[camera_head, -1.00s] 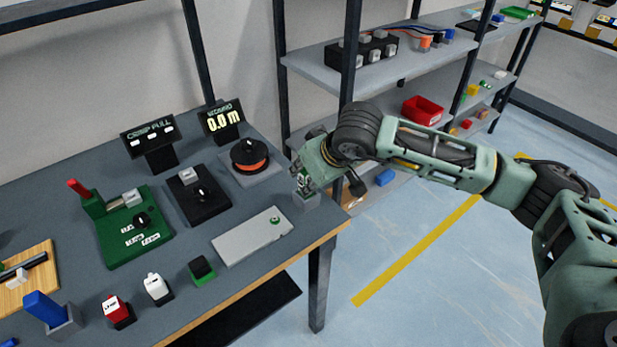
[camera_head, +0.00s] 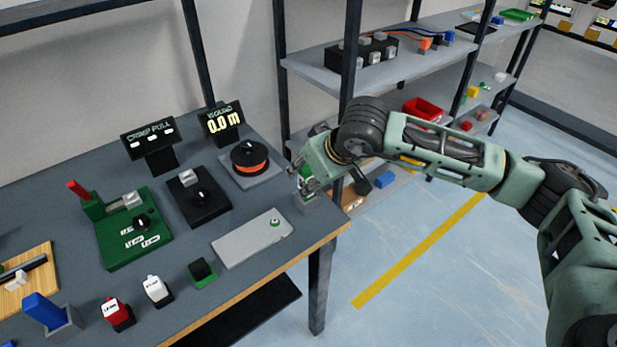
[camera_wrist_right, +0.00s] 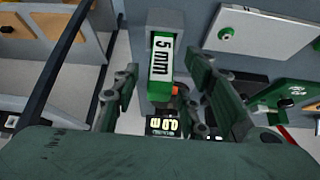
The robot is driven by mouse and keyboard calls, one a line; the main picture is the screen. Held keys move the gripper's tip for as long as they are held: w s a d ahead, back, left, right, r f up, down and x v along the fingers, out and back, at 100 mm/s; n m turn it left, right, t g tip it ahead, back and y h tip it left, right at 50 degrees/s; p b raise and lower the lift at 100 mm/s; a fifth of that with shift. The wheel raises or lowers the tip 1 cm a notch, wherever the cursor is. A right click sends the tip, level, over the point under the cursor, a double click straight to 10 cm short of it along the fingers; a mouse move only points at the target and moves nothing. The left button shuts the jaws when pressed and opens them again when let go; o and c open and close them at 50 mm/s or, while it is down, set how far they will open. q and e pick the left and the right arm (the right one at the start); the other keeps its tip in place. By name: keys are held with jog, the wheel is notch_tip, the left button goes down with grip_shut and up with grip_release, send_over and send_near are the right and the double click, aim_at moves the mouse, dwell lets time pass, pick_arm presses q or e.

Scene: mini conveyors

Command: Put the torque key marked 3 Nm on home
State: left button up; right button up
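I cannot read a 3 Nm mark on anything. Small capped pieces stand along the table's front: a red one (camera_head: 116,312), a white one (camera_head: 156,290) and a black-and-green one (camera_head: 202,271); their labels are too small to read. My right gripper (camera_head: 303,181) is at the table's far right corner. In the right wrist view its fingers (camera_wrist_right: 172,104) are spread, one on each side of a green block (camera_wrist_right: 166,66) labelled "5 mm" in a grey holder (camera_wrist_right: 163,33); I see gaps beside it. A spot marked home is not readable. My left gripper is out of view.
A green fixture (camera_head: 112,250) with a red handle, a black knob box (camera_head: 205,207), an orange spool (camera_head: 249,156), a grey plate (camera_head: 236,250) and two display signs stand on the table. A blue block (camera_head: 43,309) is at front left. A shelf rack (camera_head: 390,72) stands behind my right arm.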

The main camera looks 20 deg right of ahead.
jog(key=v, duration=1)
jog(key=shift+s+b, duration=0.2)
jog(key=shift+b, duration=0.15)
